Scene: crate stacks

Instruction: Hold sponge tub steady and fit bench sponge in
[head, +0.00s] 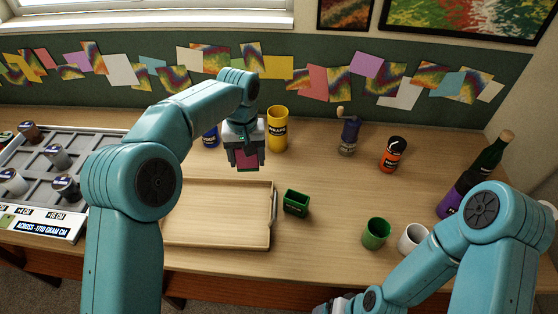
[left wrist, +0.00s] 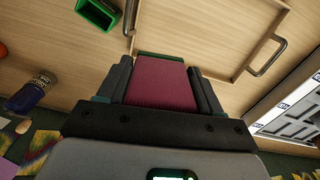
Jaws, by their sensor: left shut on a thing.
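My left gripper (head: 246,160) is shut on the bench sponge (head: 246,158), a dark magenta block held above the back of the wooden tray. In the left wrist view the sponge (left wrist: 162,85) sits between both fingers, with a green layer at its far end. The sponge tub (head: 296,203), a small green open box, stands on the table just right of the tray, apart from the sponge. It also shows at the top of the left wrist view (left wrist: 98,12). My right gripper (head: 338,305) is low at the bottom edge, mostly cut off, away from the tub.
The wooden tray (head: 218,243) with metal handles looks empty. A green cup (head: 375,233) and white cup (head: 413,239) stand front right. An orange-and-black jar (head: 392,155) is farther back. Table around the tub is clear.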

